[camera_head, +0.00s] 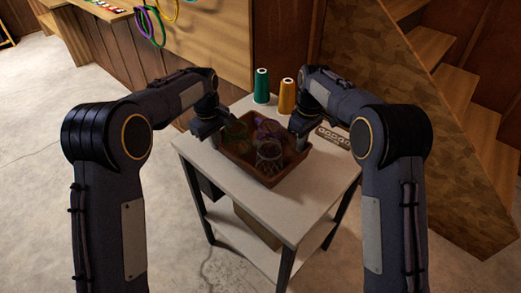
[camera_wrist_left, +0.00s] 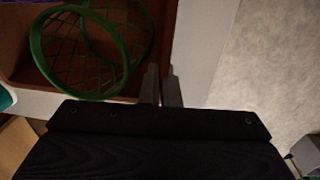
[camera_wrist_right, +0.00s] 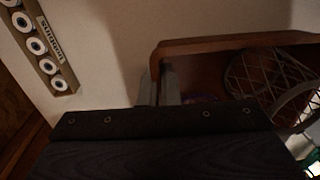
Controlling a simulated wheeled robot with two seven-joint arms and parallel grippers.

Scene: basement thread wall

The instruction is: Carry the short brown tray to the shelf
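The short brown tray (camera_head: 243,171) sits on a small white-topped table and holds a green wire basket (camera_head: 236,131), a purple item (camera_head: 267,128) and a grey wire basket (camera_head: 269,156). My left gripper (camera_head: 220,141) is at the tray's left side; its fingers (camera_wrist_left: 162,88) close on the tray's wall (camera_wrist_left: 167,38). My right gripper (camera_head: 300,143) is at the right side; its fingers (camera_wrist_right: 159,86) close on the wall there (camera_wrist_right: 225,42). Whether the tray is lifted off the tabletop cannot be told. I cannot tell which surface is the shelf.
The table (camera_head: 290,219) has a lower board. Green (camera_head: 262,86) and orange (camera_head: 287,96) thread cones stand behind the tray. Wooden stairs (camera_head: 450,90) rise at right. A wooden ledge (camera_head: 108,12) is upper left. Floor at left is clear.

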